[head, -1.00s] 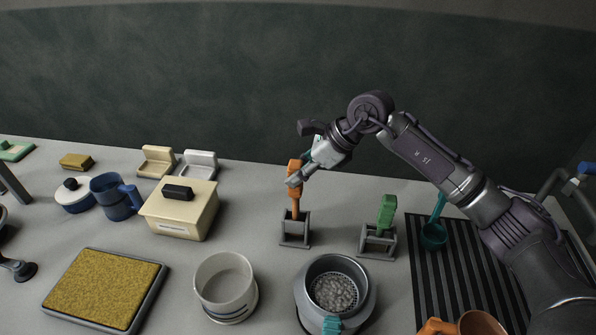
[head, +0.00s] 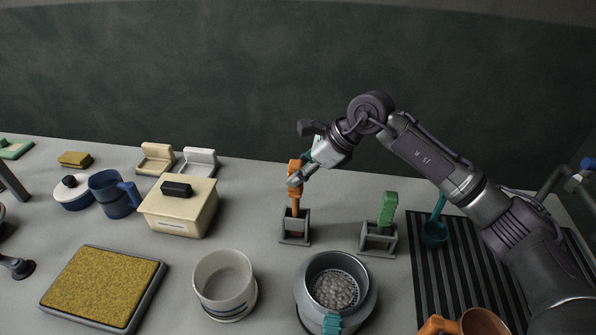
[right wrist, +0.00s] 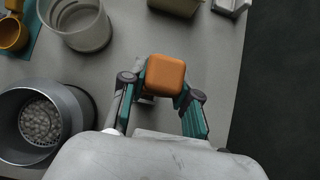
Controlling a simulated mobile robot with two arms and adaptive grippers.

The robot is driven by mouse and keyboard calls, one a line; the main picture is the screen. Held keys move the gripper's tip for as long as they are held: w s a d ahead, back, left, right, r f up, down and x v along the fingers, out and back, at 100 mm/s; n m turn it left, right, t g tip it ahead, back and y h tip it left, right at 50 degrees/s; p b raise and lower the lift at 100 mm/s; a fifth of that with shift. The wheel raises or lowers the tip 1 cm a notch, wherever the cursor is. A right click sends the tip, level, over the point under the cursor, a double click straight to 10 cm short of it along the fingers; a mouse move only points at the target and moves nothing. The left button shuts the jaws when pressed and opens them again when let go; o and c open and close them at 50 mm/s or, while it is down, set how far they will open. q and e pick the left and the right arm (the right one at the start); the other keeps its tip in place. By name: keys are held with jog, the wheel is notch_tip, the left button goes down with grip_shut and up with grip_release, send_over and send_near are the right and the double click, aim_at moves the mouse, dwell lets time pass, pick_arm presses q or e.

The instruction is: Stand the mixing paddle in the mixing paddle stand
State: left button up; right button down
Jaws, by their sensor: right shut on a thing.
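The mixing paddle, with an orange handle (head: 294,168), is upright in the head view, with its lower part inside the grey mixing paddle stand (head: 283,241). My right gripper (head: 295,181) is shut on the handle from the right and behind. In the right wrist view the block-shaped orange handle end (right wrist: 165,75) sits between my right gripper's fingers (right wrist: 162,92); the stand is mostly hidden below it. I cannot tell whether the paddle rests on the stand's bottom.
A similar grey stand (head: 378,247) with a green-handled tool (head: 387,208) is to the right. A grey pot of pellets (head: 367,299) and a pale container (head: 224,297) are in front. A cream lidded box (head: 181,222) is left. Bare tabletop surrounds the paddle stand.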

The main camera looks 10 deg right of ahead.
jog(key=c, duration=0.8)
grip_release()
jog(key=shift+o, duration=0.2)
jog(key=p+v, duration=0.2)
jog(key=v, duration=0.6)
dwell(0.8)
jog(key=shift+r, duration=0.1)
jog(key=v, duration=1.2)
dwell(0.7)
